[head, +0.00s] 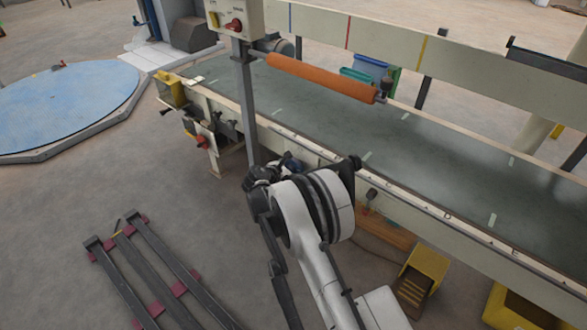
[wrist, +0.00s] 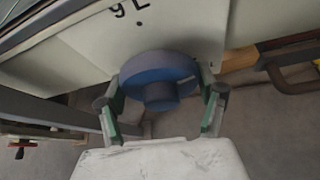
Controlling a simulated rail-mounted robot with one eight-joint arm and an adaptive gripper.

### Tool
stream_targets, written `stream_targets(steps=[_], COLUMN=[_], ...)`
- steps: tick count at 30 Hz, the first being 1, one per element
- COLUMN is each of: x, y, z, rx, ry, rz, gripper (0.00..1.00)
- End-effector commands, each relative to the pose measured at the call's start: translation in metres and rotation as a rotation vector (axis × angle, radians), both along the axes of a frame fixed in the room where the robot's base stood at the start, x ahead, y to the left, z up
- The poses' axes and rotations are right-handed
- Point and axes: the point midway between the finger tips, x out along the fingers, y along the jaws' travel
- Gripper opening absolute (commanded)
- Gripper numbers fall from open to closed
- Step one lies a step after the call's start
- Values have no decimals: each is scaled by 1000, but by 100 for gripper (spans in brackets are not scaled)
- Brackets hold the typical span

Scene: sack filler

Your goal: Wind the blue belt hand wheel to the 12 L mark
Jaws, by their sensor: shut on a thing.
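The blue hand wheel (wrist: 160,72) sits against a pale panel (wrist: 190,30) in the wrist view. It is a round disc with a darker hub facing me. My gripper (wrist: 163,92) has one green-padded finger at each side of the wheel's rim and is shut on it. A black mark that reads like "9 L" (wrist: 130,8) stands on the panel above the wheel, with a small black dot beneath it. No 12 L mark is visible. In the head view my gripper (head: 272,172) is at the conveyor's near side, and my arm mostly hides the wheel.
The long conveyor belt (head: 330,130) runs across the head view, with an orange roller (head: 320,77) above it. A control box (head: 236,18) stands on a post behind my gripper. A yellow step (head: 425,268) is at lower right, and a dark rack (head: 150,265) lies on the floor at left.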

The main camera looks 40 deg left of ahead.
Motion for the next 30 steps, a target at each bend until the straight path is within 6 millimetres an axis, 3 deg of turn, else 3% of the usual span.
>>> stream_targets(steps=[13,21,29,30], x=[0,0,0,0], y=[0,-1,0,0], z=[-1,0,0,0], rx=[102,325,345,345], ry=[-6,-22,-23,-22], rz=[-1,0,-1,-1], gripper=[32,32,32,75])
